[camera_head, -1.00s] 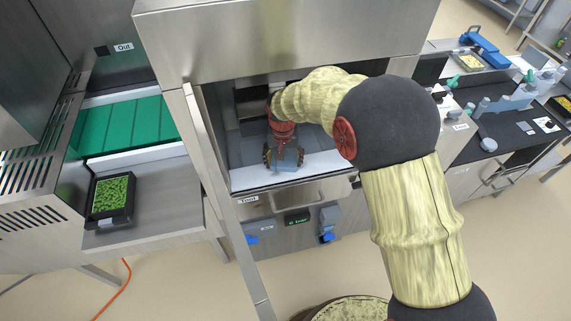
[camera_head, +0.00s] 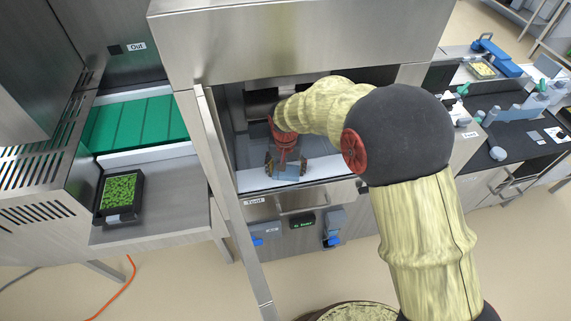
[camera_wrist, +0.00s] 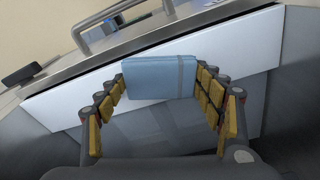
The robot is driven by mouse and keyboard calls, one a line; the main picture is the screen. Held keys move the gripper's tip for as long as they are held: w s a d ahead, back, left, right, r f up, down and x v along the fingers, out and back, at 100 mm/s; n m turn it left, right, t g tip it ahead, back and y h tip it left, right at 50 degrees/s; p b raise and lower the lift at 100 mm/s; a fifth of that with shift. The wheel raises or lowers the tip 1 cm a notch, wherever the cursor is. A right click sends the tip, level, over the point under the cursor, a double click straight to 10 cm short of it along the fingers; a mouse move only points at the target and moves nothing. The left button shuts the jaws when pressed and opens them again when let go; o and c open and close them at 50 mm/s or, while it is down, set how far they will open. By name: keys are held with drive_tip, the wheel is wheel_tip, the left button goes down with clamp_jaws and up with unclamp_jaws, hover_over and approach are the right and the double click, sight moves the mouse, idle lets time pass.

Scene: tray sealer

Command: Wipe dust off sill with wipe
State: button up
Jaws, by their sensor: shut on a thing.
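My gripper (camera_head: 286,165) is inside the open bay of the sealing machine, just over the white sill (camera_head: 325,168) at its front edge. It is shut on a folded blue wipe (camera_wrist: 160,77). In the wrist view the yellow-padded fingers of my gripper (camera_wrist: 163,85) clasp the wipe at its two sides. The wipe lies over the white sill (camera_wrist: 75,98), which runs across the view to its left and right. I cannot tell whether the wipe touches the sill. No dust can be made out on the visible sill.
A post (camera_head: 232,200) stands left of the bay opening. A metal handle (camera_head: 303,197) juts out below the sill. A black tray of green food (camera_head: 118,220) sits on the left shelf, by a green conveyor (camera_head: 130,125). A worktop with tools is at right.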

drive_tip(key=shift+s+d+f, duration=0.15)
drive_tip(key=shift+s+d, duration=0.05)
drive_tip(key=shift+s, duration=0.55)
drive_tip(key=shift+w+r+p, duration=0.1)
drive_tip(key=shift+r+p, duration=1.9)
drive_tip(key=shift+r, duration=1.1)
